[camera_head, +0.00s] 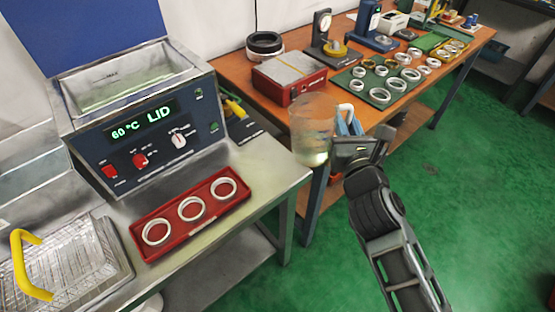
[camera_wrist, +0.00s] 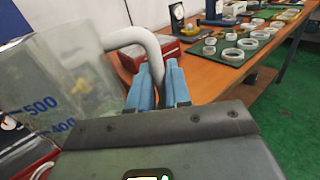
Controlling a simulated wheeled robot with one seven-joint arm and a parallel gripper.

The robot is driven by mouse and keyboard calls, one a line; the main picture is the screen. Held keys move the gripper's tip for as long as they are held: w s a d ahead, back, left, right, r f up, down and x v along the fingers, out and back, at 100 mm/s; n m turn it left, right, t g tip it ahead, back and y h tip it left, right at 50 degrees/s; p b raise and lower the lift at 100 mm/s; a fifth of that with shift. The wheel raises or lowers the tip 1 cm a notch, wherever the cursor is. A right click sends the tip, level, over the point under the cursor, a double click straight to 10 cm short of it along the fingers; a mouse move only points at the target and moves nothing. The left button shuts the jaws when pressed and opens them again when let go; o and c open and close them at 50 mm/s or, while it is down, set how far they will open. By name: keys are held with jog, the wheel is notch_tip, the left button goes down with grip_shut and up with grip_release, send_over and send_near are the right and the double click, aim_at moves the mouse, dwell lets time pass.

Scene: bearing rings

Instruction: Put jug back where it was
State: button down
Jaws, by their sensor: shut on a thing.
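The jug (camera_head: 312,128) is a clear measuring jug with a white handle and a little pale liquid in its bottom. It hangs in the air in front of the wooden bench, near the bench's gap with the steel table. My gripper (camera_head: 346,122) has blue fingers and is shut on the jug's handle. In the wrist view the jug (camera_wrist: 65,95) fills the left side, with blue volume marks 500 and 400. The handle (camera_wrist: 145,45) runs between the blue fingers (camera_wrist: 158,85).
A bath machine (camera_head: 140,110) with an open lid reads 60 °C LID. A red tray (camera_head: 190,212) with three rings and a wire basket (camera_head: 65,265) with a yellow handle are on the steel table (camera_head: 265,165). The wooden bench holds a red box (camera_head: 290,78) and a green mat (camera_head: 375,92) with several rings.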

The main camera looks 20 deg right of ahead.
jog(key=shift+w+a+f+b, duration=1.1)
jog(key=shift+w+f, duration=0.45)
jog(key=shift+f, duration=0.2)
jog(key=shift+w+a+f+b, duration=1)
jog(key=shift+w+f+b, duration=0.15)
jog(key=shift+w+f, duration=0.55)
jog(key=shift+w+a+f+b, duration=1.1)
jog(key=shift+w+f, duration=0.35)
jog(key=shift+f, duration=0.4)
jog(key=shift+d+f, duration=0.1)
jog(key=shift+f, duration=0.1)
jog(key=c, duration=1.1)
grip_release()
jog(key=shift+r, duration=0.1)
jog(key=shift+s, duration=0.15)
jog(key=v, duration=1.1)
jog(key=shift+s+a+r+b, duration=0.1)
jog(key=shift+s+a+b, duration=0.1)
jog(key=shift+s+b, duration=0.2)
